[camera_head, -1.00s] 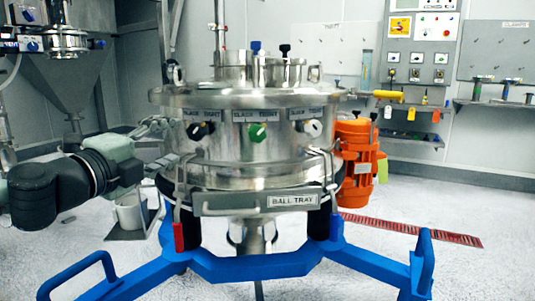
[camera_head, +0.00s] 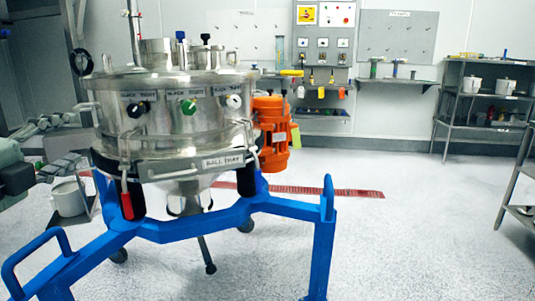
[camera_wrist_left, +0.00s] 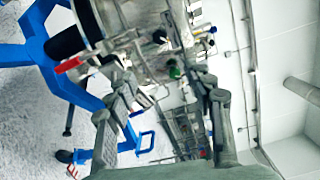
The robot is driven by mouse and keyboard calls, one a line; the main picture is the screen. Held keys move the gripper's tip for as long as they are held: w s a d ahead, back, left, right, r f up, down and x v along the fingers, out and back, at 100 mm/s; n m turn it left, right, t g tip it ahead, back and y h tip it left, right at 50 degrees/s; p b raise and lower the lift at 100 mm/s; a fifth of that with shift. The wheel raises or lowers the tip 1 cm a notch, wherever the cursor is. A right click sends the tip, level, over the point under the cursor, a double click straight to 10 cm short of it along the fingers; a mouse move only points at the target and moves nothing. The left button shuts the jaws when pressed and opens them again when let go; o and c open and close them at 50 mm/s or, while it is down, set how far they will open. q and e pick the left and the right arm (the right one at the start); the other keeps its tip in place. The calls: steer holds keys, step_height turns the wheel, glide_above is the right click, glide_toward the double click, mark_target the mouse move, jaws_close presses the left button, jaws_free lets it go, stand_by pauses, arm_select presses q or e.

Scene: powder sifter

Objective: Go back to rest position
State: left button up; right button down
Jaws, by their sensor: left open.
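My left gripper (camera_head: 68,146) comes in from the left edge in the head view, beside the steel powder sifter (camera_head: 165,115). In the left wrist view the left gripper (camera_wrist_left: 163,88) shows its two fingers spread apart with nothing held between them. The sifter (camera_wrist_left: 145,35) stands beyond the fingers in that view, seen at a steep tilt. I cannot tell the exact gap between the fingers and the sifter. My right gripper does not show in either view.
The sifter stands on a blue frame (camera_head: 320,250) with an orange motor (camera_head: 272,133) at its side. A red floor grate (camera_head: 325,191) lies behind. Shelves (camera_head: 480,95) stand at the right; the floor at front right is clear.

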arm_select(q)
steer(key=w+d+f+n+g+p, duration=0.1)
steer(key=w+d+f+n, duration=0.1)
steer(key=w+d+f, duration=0.3)
steer(key=w+d+f+n+g+p, duration=0.1)
steer(key=w+f+n, duration=0.15)
steer(key=f, duration=0.55)
step_height(320, 180, down, 14)
steer(key=s+n+g+y, duration=0.1)
steer(key=s+n+g, duration=0.15)
steer(key=n, duration=0.35)
steer(key=s+d+f+n+g+p, duration=0.1)
steer(key=s+f+g, duration=0.4)
steer(key=s+f, duration=0.7)
steer(key=s+d+f+n+g+p, duration=0.1)
steer(key=s+d+f+n+g, duration=0.2)
steer(key=s+f, duration=0.9)
step_height(320, 180, down, 4)
steer(key=n+g, duration=0.2)
steer(key=n, duration=0.1)
steer(key=shift+s+r, duration=0.15)
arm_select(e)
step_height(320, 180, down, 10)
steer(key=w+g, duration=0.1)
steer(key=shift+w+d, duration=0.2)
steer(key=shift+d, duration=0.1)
